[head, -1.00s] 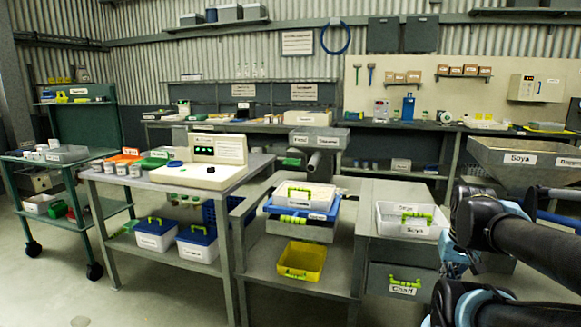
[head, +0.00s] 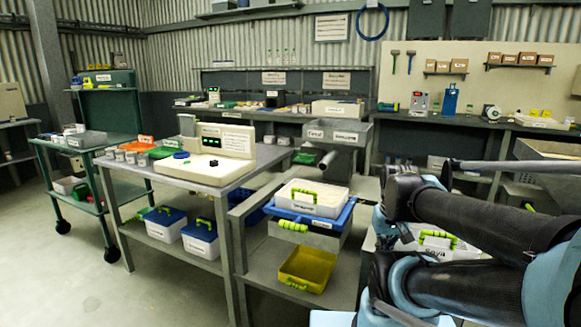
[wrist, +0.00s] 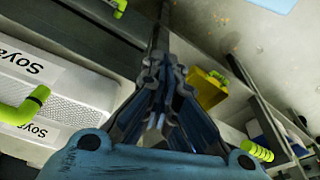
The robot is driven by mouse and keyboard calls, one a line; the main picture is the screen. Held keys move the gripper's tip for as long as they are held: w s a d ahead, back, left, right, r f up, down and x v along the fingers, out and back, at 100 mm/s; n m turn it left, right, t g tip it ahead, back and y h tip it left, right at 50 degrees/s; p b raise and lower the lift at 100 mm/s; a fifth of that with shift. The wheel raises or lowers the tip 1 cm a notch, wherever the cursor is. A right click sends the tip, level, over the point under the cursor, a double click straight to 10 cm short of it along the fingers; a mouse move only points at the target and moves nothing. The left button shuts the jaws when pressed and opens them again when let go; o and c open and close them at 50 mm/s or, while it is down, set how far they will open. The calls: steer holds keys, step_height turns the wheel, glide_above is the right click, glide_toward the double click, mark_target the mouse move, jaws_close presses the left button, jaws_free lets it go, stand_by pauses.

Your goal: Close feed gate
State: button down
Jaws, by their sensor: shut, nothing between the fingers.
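My gripper (wrist: 160,112) is shut and empty in the wrist view, its dark fingers pressed together. In the head view my arm crosses the right side, and I cannot make out the fingertips there. A grey hopper (head: 340,133) with two labels stands on a machine at the middle bench. Another wide grey hopper (head: 552,148) shows at the right edge, partly behind my arm. I cannot clearly pick out a feed gate on either hopper, nor whether one is open. A white Soya bin (head: 432,246) with a lime handle lies behind my arm; it fills the left of the wrist view (wrist: 62,95).
A control-box bench (head: 215,174) and a green cart (head: 100,145) stand to the left. The floor at lower left is clear.

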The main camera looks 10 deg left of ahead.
steer(key=w+a+r+n+t+h, duration=0.1)
steer(key=w+a+r+n, duration=0.25)
steer(key=w+n, duration=0.35)
steer(key=w+a+r+n+t+h, duration=0.15)
steer(key=w+r+n, duration=0.3)
steer(key=w, duration=0.45)
steer(key=w+a+r+n+h, duration=0.1)
steer(key=w+a+r+n, duration=0.3)
steer(key=w, duration=0.4)
steer(key=w+a+n+t, duration=0.2)
steer(key=w+a+n, duration=0.65)
steer(key=a, duration=0.35)
steer(key=w+a+n+t, duration=0.3)
steer(key=w+a+n, duration=0.55)
steer(key=a, duration=0.25)
steer(key=shift+m, duration=0.35)
steer(key=x, duration=0.9)
steer(key=shift+w, duration=0.15)
steer(key=shift+w+d+r, duration=0.2)
steer(key=shift+w, duration=0.4)
steer(key=shift+w+d+r, duration=0.15)
steer(key=shift+w+d, duration=0.1)
steer(key=shift+w, duration=0.3)
steer(key=shift+w+d+r, duration=0.2)
steer(key=shift+w, duration=0.4)
